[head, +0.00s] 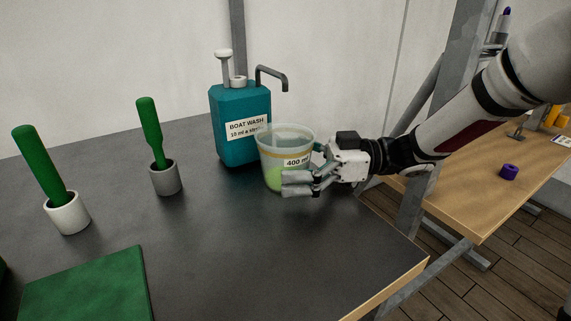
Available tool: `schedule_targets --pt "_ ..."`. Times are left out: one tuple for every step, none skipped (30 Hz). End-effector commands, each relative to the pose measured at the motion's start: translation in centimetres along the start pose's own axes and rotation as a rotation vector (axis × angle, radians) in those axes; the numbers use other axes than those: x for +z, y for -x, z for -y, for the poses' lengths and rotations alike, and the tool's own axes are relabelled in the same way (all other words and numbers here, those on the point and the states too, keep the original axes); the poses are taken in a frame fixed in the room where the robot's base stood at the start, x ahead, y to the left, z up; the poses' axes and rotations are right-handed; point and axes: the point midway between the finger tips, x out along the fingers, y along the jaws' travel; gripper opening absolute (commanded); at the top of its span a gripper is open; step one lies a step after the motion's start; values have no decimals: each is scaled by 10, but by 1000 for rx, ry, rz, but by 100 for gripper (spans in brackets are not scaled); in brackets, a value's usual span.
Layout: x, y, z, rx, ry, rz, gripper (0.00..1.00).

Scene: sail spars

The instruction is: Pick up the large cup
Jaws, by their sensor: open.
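The large cup (286,137) is a clear, see-through cup with an orange line near its rim and a label that reads 400. It stands upright on the dark table top, in front of the teal bottle, and shows green at its bottom. My gripper (296,184) reaches in from the right at the cup's lower right side. Its fingers are open and overlap the cup's front in the picture. Whether they touch the cup I cannot tell.
A teal BOAT WASH bottle (228,150) with a pump and spout stands close behind the cup. Green-handled tools stand in a grey pot (166,180) and a white pot (68,214) to the left. A green mat (85,290) lies front left. The front middle of the table is clear.

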Motion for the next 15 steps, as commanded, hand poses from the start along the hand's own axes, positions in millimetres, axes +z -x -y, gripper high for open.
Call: schedule_targets --pt "0 0 0 0 0 0 98" --pt "0 0 0 0 0 0 98" --pt "0 0 0 0 0 0 98" --pt "0 0 0 0 0 0 91" --pt "0 0 0 0 0 0 84" --pt "0 0 0 0 0 0 75" --pt "0 0 0 0 0 0 68" --pt "0 1 0 0 0 0 61" --pt "0 1 0 0 0 0 52" --pt "0 1 0 0 0 0 46" --pt "0 1 0 0 0 0 44" --pt "0 1 0 0 0 0 44" --pt "0 1 0 0 0 0 44" --pt "0 1 0 0 0 0 44" --pt "0 1 0 0 0 0 44"
